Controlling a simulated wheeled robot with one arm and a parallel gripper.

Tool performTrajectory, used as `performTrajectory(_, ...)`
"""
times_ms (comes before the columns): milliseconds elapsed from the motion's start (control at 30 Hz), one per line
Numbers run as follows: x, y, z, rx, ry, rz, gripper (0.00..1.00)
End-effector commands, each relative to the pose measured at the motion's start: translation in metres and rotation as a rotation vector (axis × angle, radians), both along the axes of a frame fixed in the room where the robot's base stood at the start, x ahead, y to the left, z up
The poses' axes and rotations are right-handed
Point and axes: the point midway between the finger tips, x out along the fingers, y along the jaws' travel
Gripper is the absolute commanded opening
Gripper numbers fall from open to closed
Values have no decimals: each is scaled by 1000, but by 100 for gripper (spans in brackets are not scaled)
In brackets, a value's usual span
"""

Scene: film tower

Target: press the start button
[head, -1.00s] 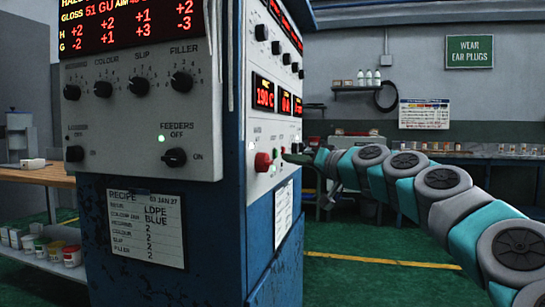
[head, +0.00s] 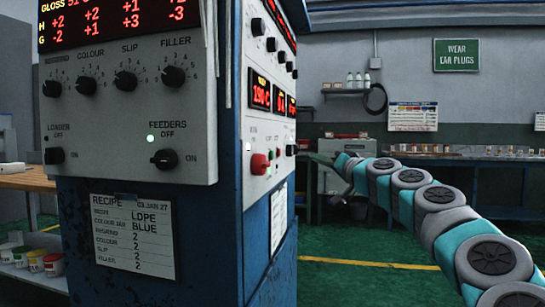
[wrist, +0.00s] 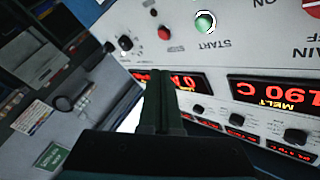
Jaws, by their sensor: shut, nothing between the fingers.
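The green start button (wrist: 205,24) is on the white control panel (wrist: 265,50), above an upside-down START label in the wrist view. A pale ring shows around it. In the head view it is a small green spot (head: 270,155) on the cabinet's right-hand face. My gripper (wrist: 160,75) is shut and empty, its fingertips below and left of the button in the wrist view. In the head view my gripper (head: 316,157) is to the right of the panel, with a gap between them.
A red button (wrist: 164,33) and a black knob (wrist: 125,43) sit beside the start button. A large red knob (head: 260,164) is left of it in the head view. Red displays (head: 261,90) and small knobs are above. The green floor (head: 370,275) on the right is open.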

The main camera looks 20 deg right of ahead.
Motion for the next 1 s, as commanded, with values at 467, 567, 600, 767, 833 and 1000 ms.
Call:
performTrajectory(467,24,36,1,1,2,3,0)
performTrajectory(567,31,47,1,-1,2,4,0)
performTrajectory(600,34,52,1,-1,2,4,0)
performTrajectory(767,44,66,-1,-1,1,0,0)
performTrajectory(833,47,70,-1,0,0,1,0)
performTrajectory(1000,49,73,0,0,1,1,0)
